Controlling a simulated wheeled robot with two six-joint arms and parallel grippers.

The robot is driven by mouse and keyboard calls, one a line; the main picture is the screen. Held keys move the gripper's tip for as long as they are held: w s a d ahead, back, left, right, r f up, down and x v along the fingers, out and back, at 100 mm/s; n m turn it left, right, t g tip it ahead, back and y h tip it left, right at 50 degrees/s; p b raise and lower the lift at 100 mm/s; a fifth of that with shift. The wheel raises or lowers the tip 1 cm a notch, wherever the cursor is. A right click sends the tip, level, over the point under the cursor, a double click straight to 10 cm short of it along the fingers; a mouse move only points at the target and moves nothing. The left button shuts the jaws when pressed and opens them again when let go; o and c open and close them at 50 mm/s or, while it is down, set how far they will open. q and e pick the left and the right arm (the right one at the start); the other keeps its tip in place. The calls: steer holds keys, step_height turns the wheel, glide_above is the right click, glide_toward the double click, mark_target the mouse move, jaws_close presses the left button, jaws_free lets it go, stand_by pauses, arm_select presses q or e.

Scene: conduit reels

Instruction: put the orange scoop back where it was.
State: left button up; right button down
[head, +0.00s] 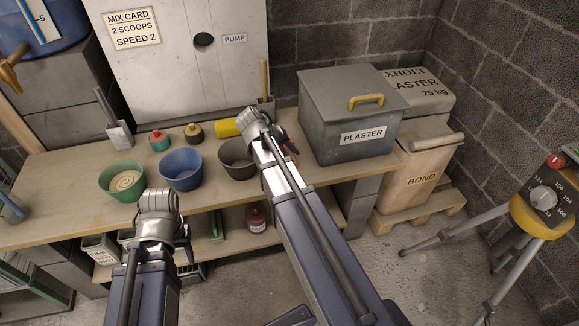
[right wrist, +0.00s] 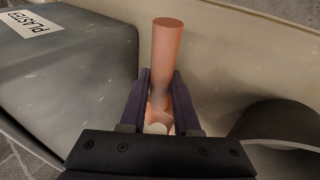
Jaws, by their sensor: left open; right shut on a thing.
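The orange scoop (right wrist: 166,60) is held in my right gripper (right wrist: 160,105). In the right wrist view its round handle stands up between the dark fingers, and a pale part shows low between them; its scoop end is not visible. In the head view this gripper (head: 288,138) is mostly hidden behind my right wrist, above the bench between the dark grey bowl (head: 236,160) and the grey plaster bin (head: 350,110). The bin's lid is closed. My left gripper (head: 158,200) is open and empty, in front of the green bowl and the blue bowl.
The green bowl (head: 122,180) holds pale mix; the blue bowl (head: 182,169) stands beside it on the bench (head: 65,205).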

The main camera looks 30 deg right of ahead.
steer(key=shift+f+b, duration=1.9)
steer(key=shift+b, duration=0.05)
steer(key=shift+r, duration=0.15)
steer(key=c, duration=0.6)
jaws_free()
steer(key=shift+c, duration=0.2)
